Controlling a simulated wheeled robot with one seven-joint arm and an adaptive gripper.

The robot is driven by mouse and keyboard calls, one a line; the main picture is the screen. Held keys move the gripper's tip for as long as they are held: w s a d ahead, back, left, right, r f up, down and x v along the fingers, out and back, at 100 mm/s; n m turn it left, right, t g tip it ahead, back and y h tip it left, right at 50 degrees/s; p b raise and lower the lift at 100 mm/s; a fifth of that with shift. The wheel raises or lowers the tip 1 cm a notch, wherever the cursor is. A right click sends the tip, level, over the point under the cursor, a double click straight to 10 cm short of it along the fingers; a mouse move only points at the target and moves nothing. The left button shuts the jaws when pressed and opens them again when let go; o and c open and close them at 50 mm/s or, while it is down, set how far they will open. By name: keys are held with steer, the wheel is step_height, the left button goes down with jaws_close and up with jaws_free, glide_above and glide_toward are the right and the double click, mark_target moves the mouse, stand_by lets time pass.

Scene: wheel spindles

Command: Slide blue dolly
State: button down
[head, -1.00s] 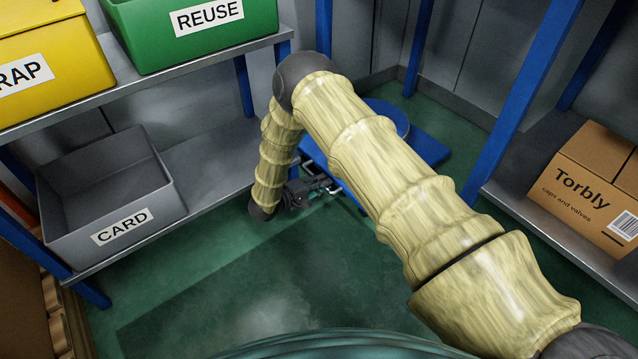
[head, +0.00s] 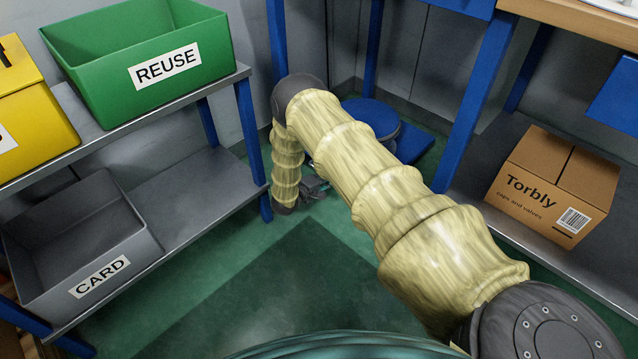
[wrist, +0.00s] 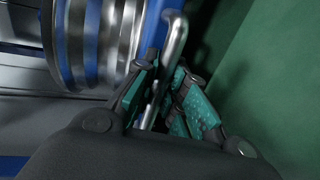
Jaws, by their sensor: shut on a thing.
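The blue dolly (head: 418,148) is a low blue platform on the floor in the back corner, partly hidden behind my arm in the head view. A round blue-topped thing (head: 368,113) sits on it. My gripper (head: 315,188) is low at the dolly's near left side, mostly hidden by my arm. In the wrist view my gripper (wrist: 163,88) has its teal fingers closed around a bent metal bar handle (wrist: 175,40). Shiny metal rims with blue behind (wrist: 92,40) stand just left of the handle. How the bar joins the dolly is hidden.
A left shelf (head: 175,215) holds a green REUSE bin (head: 110,75), a yellow bin and a grey CARD bin (head: 50,285). A Torbly carton (head: 545,190) sits on the right shelf. Blue posts (head: 470,95) flank the corner. Green floor in front is clear.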

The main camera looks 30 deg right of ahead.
steer(key=shift+w+d, duration=0.2)
steer(key=shift+d, duration=0.4)
steer(key=c, duration=1.5)
jaws_free()
steer(key=shift+d, duration=0.1)
steer(key=shift+o, duration=0.2)
steer(key=v, duration=1.2)
steer(key=shift+f, duration=0.1)
steer(key=shift+s, duration=0.2)
